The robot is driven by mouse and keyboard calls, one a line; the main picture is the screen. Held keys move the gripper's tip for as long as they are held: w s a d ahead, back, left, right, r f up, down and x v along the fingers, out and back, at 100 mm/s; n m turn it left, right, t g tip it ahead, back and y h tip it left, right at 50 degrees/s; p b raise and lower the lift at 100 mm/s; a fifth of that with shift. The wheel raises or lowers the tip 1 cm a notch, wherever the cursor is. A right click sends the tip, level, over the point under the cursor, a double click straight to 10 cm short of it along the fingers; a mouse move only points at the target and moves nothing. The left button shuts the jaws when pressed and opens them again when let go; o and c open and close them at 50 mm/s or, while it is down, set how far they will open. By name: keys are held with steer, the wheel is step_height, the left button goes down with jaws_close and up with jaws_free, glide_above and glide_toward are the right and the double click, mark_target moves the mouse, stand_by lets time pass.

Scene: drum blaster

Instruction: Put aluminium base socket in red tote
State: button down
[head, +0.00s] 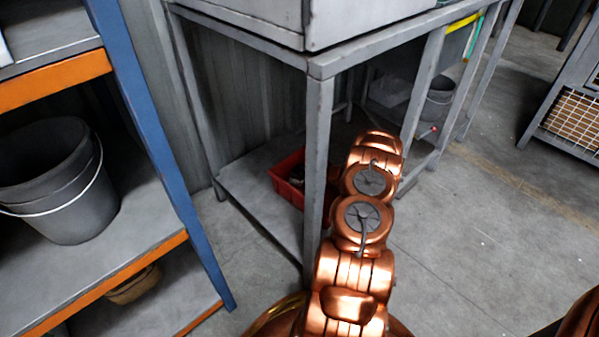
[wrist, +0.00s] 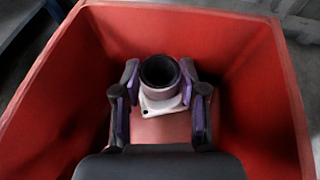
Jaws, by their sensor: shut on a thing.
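The aluminium base socket (wrist: 160,84) has a dark round opening and a pale square flange. It shows in the wrist view between the purple-padded fingers of my gripper (wrist: 160,98). The fingers are shut on its sides. The socket is inside the walls of the red tote (wrist: 245,75), over the tote's floor; I cannot tell whether it touches the floor. In the head view the red tote (head: 287,180) sits on the lower shelf of the grey metal bench, partly hidden by a bench leg. My gripper and the socket cannot be made out there.
The bench's front leg (head: 317,150) stands close to the left of my copper arm. The bench top (head: 360,32) is above the tote. A blue and orange rack (head: 150,130) with a dark bucket (head: 60,190) is at the left. The floor at the right (head: 480,240) is clear.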

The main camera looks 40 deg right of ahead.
steer(key=shift+f, duration=0.5)
steer(key=c, duration=0.5)
jaws_free()
steer(key=shift+r, duration=0.55)
steer(key=shift+s+d+r, duration=0.15)
steer(key=shift+s+r, duration=0.1)
steer(key=p+v, duration=0.3)
steer(key=v, duration=0.8)
steer(key=shift+s, duration=0.3)
